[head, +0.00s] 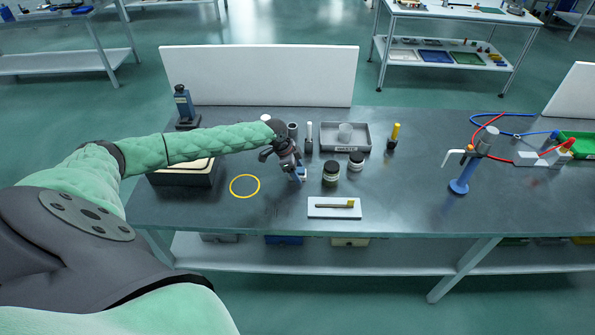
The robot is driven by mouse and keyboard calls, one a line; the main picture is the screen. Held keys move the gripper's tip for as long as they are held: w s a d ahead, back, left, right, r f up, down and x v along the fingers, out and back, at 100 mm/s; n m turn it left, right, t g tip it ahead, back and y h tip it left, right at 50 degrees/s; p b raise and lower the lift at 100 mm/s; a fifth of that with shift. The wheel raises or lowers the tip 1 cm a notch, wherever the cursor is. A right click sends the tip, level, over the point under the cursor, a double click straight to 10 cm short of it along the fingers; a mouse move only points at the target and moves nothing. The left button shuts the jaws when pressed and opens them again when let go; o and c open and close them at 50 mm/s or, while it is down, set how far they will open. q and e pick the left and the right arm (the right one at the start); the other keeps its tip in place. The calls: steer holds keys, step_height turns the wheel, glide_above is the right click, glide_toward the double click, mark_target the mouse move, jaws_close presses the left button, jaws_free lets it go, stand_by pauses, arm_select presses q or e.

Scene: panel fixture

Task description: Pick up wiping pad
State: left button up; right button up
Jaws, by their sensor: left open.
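My left arm reaches in from the left over the workbench (400,205). My left gripper (294,171) points down at the middle of the bench and is open. A small white and blue block (301,174), which looks like the wiping pad, is right at its fingertips. The gripper hides part of this block, and I cannot tell whether they touch. My right gripper is not in view.
Behind are a grey waste tray (361,138) and a white-capped tube (309,138). A yellow ring (245,195) is left; a white plate (320,211) with a brush lies in front.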

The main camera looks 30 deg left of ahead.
arm_select(q)
steer(key=shift+f, duration=0.15)
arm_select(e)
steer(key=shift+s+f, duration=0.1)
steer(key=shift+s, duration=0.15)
arm_select(q)
steer(key=shift+c, duration=0.5)
steer(key=c, duration=1)
steer(key=shift+o, duration=0.2)
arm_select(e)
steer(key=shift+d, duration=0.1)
